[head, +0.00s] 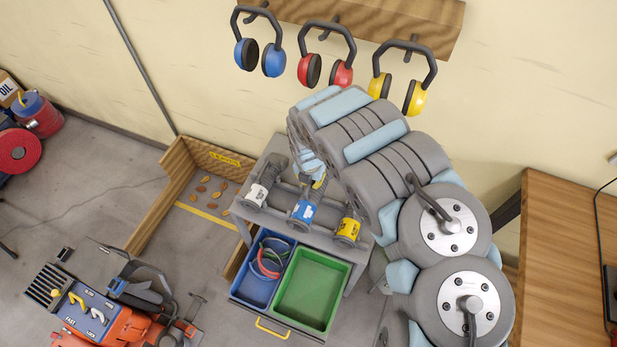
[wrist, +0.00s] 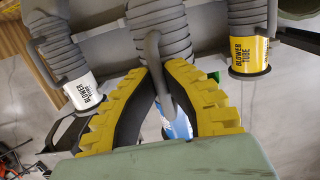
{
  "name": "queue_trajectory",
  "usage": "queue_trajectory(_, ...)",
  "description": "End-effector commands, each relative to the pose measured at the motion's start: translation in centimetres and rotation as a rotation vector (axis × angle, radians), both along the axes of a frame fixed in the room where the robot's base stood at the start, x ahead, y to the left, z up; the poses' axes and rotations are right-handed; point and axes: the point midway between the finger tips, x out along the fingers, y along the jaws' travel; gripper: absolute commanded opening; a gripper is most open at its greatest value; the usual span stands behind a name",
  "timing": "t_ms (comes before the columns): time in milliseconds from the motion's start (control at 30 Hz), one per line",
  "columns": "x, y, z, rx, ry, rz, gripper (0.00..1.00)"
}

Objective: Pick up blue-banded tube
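The blue-banded tube (head: 303,211) lies in the grey rack between two similar tubes in the head view. In the wrist view its ribbed grey body (wrist: 158,18) is above the fingers and part of its blue band (wrist: 178,125) shows between them. My gripper (head: 318,183) is over this tube in the head view, mostly hidden by my arm. In the wrist view my gripper (wrist: 157,68) has its yellow and black fingertips close on both sides of the tube's grey handle, with hardly any gap. It looks shut on that handle.
A white-banded tube (head: 257,195) is on the left and a yellow-banded tube (head: 347,230) on the right, both close by. Below the rack are a blue bin (head: 248,291) and a green bin (head: 328,322). Ear defenders (head: 325,55) hang on the wall behind.

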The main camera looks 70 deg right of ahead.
Motion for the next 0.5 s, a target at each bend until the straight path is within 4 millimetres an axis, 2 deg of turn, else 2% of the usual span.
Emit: queue_trajectory(500, -2.6, 2.4, 1.9, 0.002, 0.001, -0.001, 0.0)
